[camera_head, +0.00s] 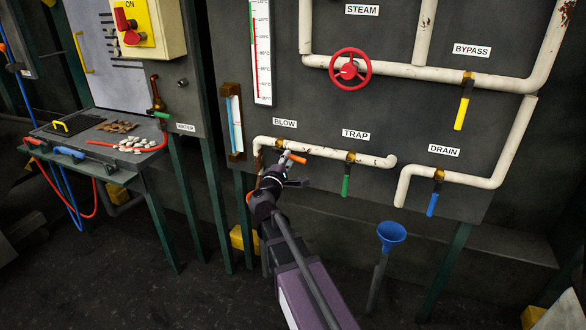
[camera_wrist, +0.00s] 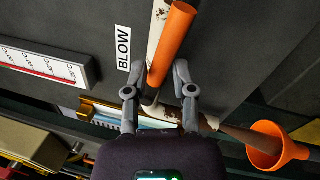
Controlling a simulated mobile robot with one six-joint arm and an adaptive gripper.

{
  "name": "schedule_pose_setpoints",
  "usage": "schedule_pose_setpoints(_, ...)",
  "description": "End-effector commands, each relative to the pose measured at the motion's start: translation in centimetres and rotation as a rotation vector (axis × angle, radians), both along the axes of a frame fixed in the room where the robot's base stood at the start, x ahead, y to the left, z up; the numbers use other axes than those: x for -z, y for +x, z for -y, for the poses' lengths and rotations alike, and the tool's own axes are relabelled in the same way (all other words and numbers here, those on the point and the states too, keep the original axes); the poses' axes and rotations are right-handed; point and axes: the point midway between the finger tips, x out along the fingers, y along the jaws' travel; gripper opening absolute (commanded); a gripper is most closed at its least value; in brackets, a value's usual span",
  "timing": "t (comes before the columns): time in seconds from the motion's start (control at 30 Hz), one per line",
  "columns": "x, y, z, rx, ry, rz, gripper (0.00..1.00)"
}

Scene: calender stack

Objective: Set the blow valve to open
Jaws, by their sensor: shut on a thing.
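The blow valve's orange handle (camera_head: 297,159) is on the white pipe (camera_head: 325,153), under the BLOW label (camera_head: 285,123). It points right and slightly down, roughly along the pipe. My gripper (camera_head: 288,172) is at the handle from below, and the arm hides part of the valve. In the wrist view the orange handle (camera_wrist: 172,45) runs up between the two fingers of my gripper (camera_wrist: 158,74). The fingers are shut on its near end. The BLOW label (camera_wrist: 123,48) shows just left of it.
To the right on the board are the green trap handle (camera_head: 346,180), blue drain handle (camera_head: 432,205) and yellow bypass handle (camera_head: 462,113), all hanging down. A red handwheel (camera_head: 350,69) is above. A blue funnel (camera_head: 391,234) stands below; an orange funnel (camera_wrist: 268,143) shows in the wrist view.

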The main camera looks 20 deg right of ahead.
Motion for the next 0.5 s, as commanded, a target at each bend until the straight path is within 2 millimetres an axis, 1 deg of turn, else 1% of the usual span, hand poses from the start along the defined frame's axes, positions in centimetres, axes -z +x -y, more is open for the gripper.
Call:
schedule_pose_setpoints(0.03, 0.4, -0.8, -0.5, 0.004, -0.029, -0.030, 0.00)
schedule_pose_setpoints(0.5, 2.7, -4.2, -2.8, 0.077, -0.336, -0.346, 0.00)
